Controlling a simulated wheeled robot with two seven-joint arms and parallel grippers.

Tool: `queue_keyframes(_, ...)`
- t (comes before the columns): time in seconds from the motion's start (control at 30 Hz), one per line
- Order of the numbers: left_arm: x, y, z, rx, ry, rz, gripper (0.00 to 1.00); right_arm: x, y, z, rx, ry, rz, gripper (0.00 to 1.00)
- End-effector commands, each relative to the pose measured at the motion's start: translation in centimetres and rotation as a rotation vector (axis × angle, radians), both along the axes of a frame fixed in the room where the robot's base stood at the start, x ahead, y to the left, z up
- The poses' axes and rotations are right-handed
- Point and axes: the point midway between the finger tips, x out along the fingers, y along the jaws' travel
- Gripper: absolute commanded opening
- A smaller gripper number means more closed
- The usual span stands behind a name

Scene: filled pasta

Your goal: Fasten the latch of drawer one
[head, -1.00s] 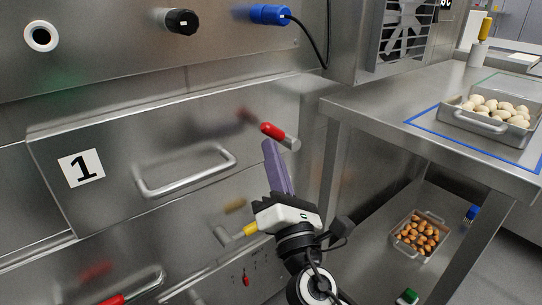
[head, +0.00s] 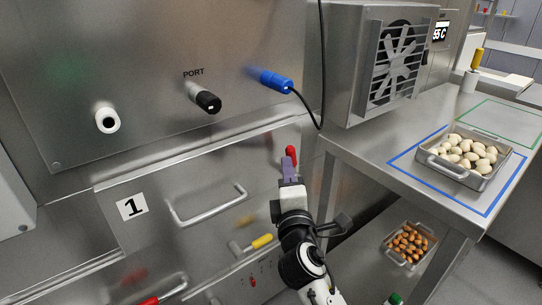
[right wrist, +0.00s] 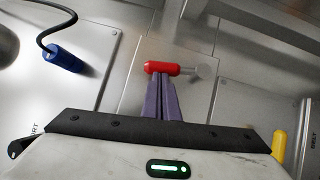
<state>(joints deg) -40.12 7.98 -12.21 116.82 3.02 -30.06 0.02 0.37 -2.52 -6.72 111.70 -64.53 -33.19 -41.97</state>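Drawer one (head: 150,235) is a steel front with a "1" label (head: 132,207) and a bar handle (head: 207,209). It looks closed in the head view. Its red latch (head: 291,153) is at the drawer's upper right corner and stands roughly upright. In the right wrist view the red latch grip (right wrist: 160,67) lies crosswise, with its grey pivot (right wrist: 203,71) to the right. My right gripper (head: 288,163) has its purple fingers together, nothing visible between them. Their tips (right wrist: 161,77) are right at the red grip; I cannot tell whether they touch. My left gripper is out of view.
A yellow latch (head: 262,241) sits below, near my right arm. Above are a blue plug (head: 270,80) with a black cable and a black-ended port (head: 206,101). A steel table (head: 365,135) with a fan unit (head: 395,60) and a filled tray (head: 440,173) stands right.

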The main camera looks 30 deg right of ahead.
Motion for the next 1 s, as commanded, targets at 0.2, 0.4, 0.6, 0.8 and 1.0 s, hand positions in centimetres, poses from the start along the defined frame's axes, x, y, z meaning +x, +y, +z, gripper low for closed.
queue_keyframes(0.2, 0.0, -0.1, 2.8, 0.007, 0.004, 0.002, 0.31, -0.2, -1.3, 1.0, 0.118, 0.022, -0.009, 0.00)
queue_keyframes(0.4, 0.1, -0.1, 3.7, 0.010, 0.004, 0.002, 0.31, -0.1, -1.8, 0.9, 0.174, 0.032, -0.010, 0.00)
queue_keyframes(0.6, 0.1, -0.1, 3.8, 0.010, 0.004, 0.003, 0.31, -0.1, -1.9, 0.7, 0.193, 0.035, -0.009, 0.00)
queue_keyframes(0.8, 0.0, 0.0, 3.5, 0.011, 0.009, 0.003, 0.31, -0.1, -1.9, 0.6, 0.194, 0.034, -0.010, 0.00)
queue_keyframes(1.0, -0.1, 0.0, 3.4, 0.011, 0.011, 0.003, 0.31, -0.1, -2.0, 0.7, 0.193, 0.035, -0.010, 0.00)
